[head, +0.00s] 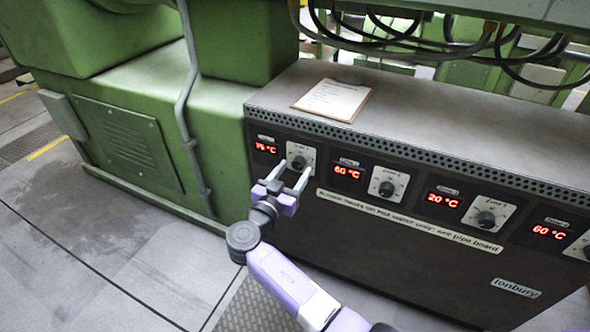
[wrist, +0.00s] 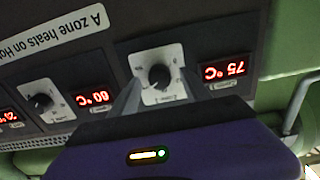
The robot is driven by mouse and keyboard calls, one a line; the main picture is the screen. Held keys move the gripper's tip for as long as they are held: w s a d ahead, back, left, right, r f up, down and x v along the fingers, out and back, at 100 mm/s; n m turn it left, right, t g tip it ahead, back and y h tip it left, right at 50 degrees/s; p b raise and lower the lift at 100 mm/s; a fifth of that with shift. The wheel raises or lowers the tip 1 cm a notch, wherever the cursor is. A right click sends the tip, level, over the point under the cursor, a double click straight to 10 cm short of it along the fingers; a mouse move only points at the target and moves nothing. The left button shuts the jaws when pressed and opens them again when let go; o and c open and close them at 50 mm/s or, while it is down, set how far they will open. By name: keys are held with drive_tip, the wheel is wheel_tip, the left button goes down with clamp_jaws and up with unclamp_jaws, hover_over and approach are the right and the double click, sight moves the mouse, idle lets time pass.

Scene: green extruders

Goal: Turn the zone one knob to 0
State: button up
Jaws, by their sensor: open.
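The zone one knob (head: 298,163) is a dark round knob on a white dial plate at the left end of the control box. In the wrist view the knob (wrist: 159,76) appears upside down, between my fingertips. My gripper (head: 296,168) is open in front of the dial plate, with one finger on each side of the knob. The wrist view also shows my gripper (wrist: 161,84) with a gap between each finger and the knob. The red display (wrist: 226,70) beside this knob reads 75 °C. The small dial markings are too blurred to read.
More knobs run to the right: one (head: 387,188) beside a 60 °C display (head: 347,173), another (head: 486,219) beside a 20 °C display (head: 443,200). A clipboard (head: 332,99) lies on the box top. A green machine (head: 215,150) stands left; floor is clear at lower left.

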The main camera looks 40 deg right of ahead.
drive_tip(key=shift+x, duration=0.95)
drive_tip(key=shift+s, duration=0.1)
clamp_jaws()
